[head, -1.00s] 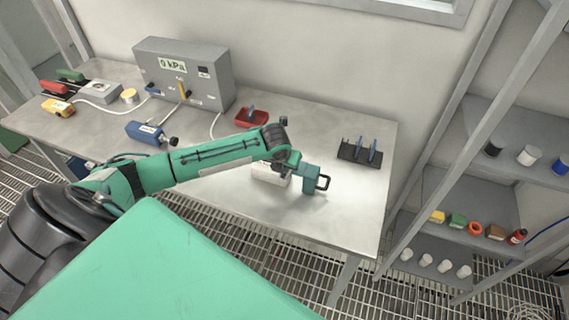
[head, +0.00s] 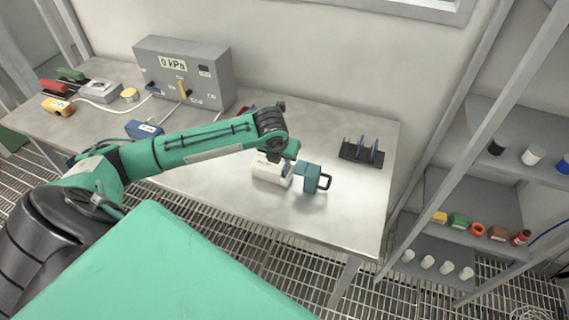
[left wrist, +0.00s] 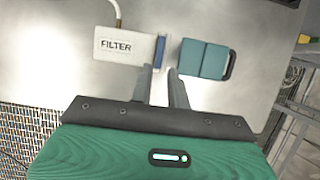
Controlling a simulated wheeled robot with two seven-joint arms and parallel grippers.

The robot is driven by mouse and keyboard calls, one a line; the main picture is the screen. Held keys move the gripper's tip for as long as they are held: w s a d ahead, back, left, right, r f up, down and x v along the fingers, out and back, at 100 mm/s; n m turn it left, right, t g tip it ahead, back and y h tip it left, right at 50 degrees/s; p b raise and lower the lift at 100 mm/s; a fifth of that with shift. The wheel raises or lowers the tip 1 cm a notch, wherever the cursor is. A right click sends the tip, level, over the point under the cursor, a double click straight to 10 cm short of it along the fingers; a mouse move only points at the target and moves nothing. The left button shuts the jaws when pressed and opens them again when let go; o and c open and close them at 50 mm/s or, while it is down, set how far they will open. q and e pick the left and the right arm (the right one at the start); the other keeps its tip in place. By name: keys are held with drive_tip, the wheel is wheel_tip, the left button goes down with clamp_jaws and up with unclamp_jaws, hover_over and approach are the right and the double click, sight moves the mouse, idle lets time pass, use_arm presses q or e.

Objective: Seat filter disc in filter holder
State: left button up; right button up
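The white filter holder (head: 271,171), labelled FILTER, lies on the steel bench; it also shows in the left wrist view (left wrist: 122,45). A blue filter disc (left wrist: 159,52) stands on edge at the holder's right end; its edge shows in the head view (head: 288,167). How deep it sits I cannot tell. A teal block with a dark handle (head: 310,178) is just right of it, apart from the holder; it also shows in the left wrist view (left wrist: 203,58). My left gripper (left wrist: 161,72) has its fingers apart at the disc's near edge, seemingly clear of it. My right gripper is out of view.
A dark rack (head: 361,152) with upright blue discs stands at the right of the bench. A grey gauge box (head: 183,75) reading 0 kPa stands at the back. My forearm partly hides a red tray and a blue valve (head: 143,129). The front right bench is clear.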

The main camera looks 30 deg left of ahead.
use_arm(q)
drive_tip(key=v, duration=0.5)
idle(0.4)
